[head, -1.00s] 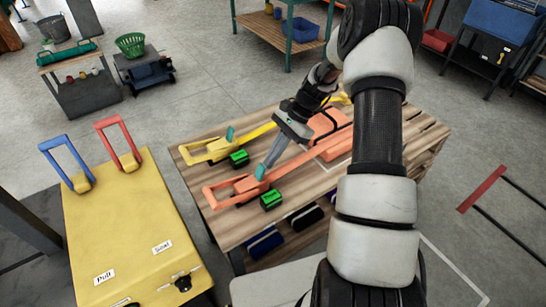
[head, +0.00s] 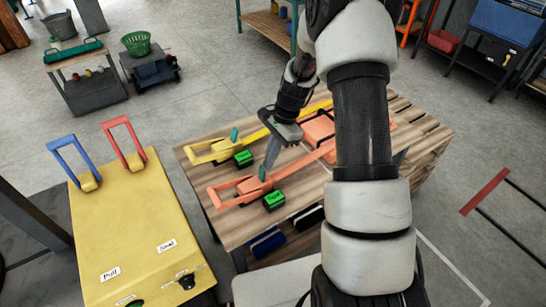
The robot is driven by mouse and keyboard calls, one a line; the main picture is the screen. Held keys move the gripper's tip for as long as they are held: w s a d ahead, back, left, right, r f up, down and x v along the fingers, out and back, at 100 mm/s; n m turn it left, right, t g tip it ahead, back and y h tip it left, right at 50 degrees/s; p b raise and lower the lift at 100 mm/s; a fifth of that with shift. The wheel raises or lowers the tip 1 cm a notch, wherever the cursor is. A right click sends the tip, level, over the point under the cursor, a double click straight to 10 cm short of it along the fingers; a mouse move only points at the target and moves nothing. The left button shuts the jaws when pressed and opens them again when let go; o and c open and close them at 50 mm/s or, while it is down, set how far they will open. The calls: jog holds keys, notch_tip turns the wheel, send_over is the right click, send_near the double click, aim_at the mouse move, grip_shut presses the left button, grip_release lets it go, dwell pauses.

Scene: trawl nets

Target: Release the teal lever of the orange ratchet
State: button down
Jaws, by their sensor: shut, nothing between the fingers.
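The orange ratchet (head: 248,187) lies on the slatted wooden table, with its frame handle at the left and its orange strap running right to an orange box (head: 318,130). Its teal lever (head: 262,172) stands up from the ratchet body. My gripper (head: 266,164) is shut and empty, pointing down at the teal lever. Its tip is at or very near the lever top; I cannot tell whether they touch. My arm covers part of the table's right side.
A yellow ratchet (head: 215,152) with its own teal lever (head: 234,135) lies just behind. Green blocks (head: 274,200) sit by both ratchets. A yellow cabinet (head: 130,225) with blue and red handles stands at the left. Floor is clear between the cabinet and the back carts.

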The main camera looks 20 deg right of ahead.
aim_at(262, 167)
jog(key=shift+s+a+r+t+h+p, duration=0.2)
jog(key=shift+a+h+p, duration=0.05)
jog(key=shift+a+h, duration=0.35)
jog(key=shift+s+a+r+t+h+p, duration=0.15)
jog(key=shift+a+r+t+h+p, duration=0.05)
jog(key=shift+a+h, duration=0.35)
jog(key=shift+s+a+h, duration=0.1)
jog(key=shift+a+h, duration=0.1)
jog(key=shift+h, duration=0.45)
jog(key=shift+d+f, duration=0.1)
jog(key=shift+r+p, duration=0.65)
jog(key=shift+r, duration=0.2)
notch_tip(262, 167, up, 17)
jog(key=shift+r, duration=0.2)
